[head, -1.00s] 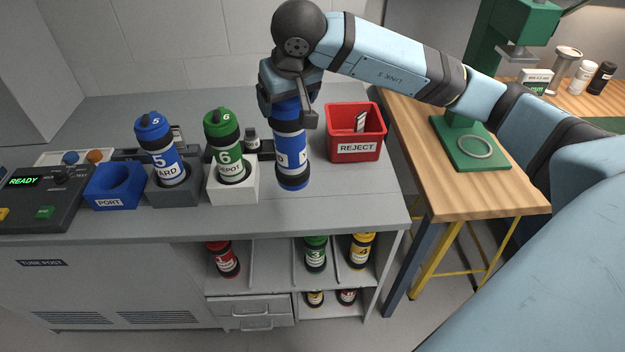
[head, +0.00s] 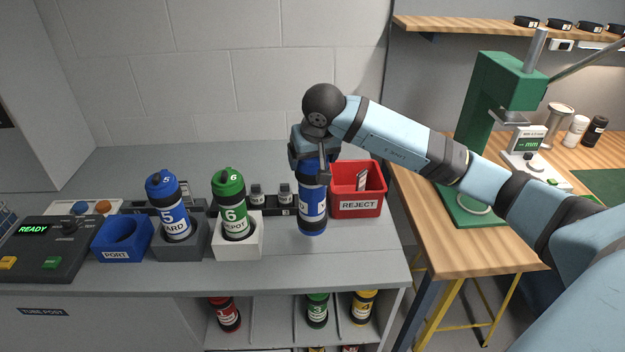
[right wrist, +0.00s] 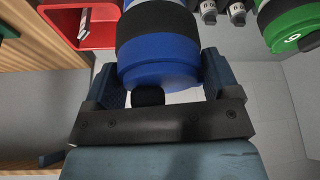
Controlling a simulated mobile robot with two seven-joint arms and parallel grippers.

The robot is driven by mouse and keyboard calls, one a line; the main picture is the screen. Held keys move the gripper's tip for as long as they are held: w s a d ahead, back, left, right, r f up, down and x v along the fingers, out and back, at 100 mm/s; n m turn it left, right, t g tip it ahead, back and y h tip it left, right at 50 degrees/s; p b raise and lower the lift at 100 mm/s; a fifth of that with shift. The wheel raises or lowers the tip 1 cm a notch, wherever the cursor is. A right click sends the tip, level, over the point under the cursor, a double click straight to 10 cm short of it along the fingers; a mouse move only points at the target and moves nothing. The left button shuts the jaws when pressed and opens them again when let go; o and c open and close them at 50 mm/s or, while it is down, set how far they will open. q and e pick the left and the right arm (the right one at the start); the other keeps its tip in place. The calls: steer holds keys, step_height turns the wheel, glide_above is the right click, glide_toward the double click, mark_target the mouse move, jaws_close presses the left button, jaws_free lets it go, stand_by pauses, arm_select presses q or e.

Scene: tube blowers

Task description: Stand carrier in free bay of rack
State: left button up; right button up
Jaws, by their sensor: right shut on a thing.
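My right gripper (head: 316,152) is shut on a blue carrier (head: 312,205) with a white label, held upright over the bench between the green carrier and the red bin; I cannot tell if its base touches the bench. The right wrist view shows the carrier's blue and black end (right wrist: 160,55) between the fingers. The rack (head: 258,325) is the shelf under the bench. A red carrier (head: 225,313), a green one (head: 317,309) and a yellow one (head: 362,306) stand in its bays, with an empty-looking bay (head: 270,318) between red and green. My left gripper is not in view.
On the bench stand a blue carrier 5 (head: 168,205) in a grey holder, a green carrier 6 (head: 231,203) in a white holder, an empty blue port (head: 122,238) and the red reject bin (head: 358,205). The bench front (head: 330,258) is clear.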

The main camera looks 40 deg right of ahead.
mark_target(312, 181)
step_height(312, 181, down, 6)
steer(key=shift+p, duration=0.3)
steer(key=shift+f, duration=0.35)
steer(key=shift+f, duration=0.15)
steer(key=o, duration=1.2)
